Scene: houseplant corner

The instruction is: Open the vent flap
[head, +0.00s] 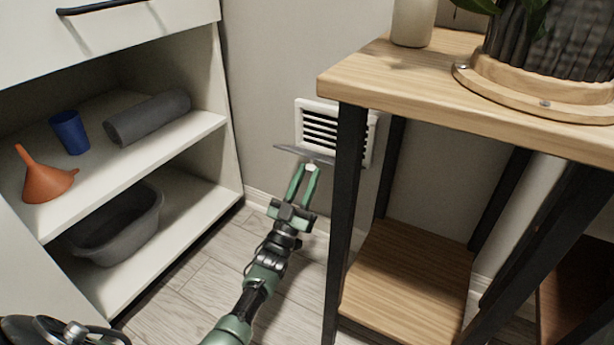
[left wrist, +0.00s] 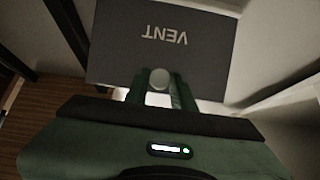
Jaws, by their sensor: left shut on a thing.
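The white wall vent (head: 299,118) is low on the wall, partly behind the table's black leg, with its dark slats bare. Its grey flap (head: 290,150) stands out from the wall below the slats and shows nearly edge-on. In the left wrist view the flap (left wrist: 115,55) is a dark grey plate with VENT upside down on it and a round knob (left wrist: 159,79) near its edge. My left gripper (head: 304,178) is shut on this knob, one green finger on each side. Where the flap joins the vent is hard to see.
A wooden table (head: 430,85) with black legs stands close on the right, bearing a potted plant (head: 550,45) and a pale pot (head: 412,22). The shelf unit (head: 190,135) on the left holds an orange funnel, a blue cup, a grey roll and a grey tub.

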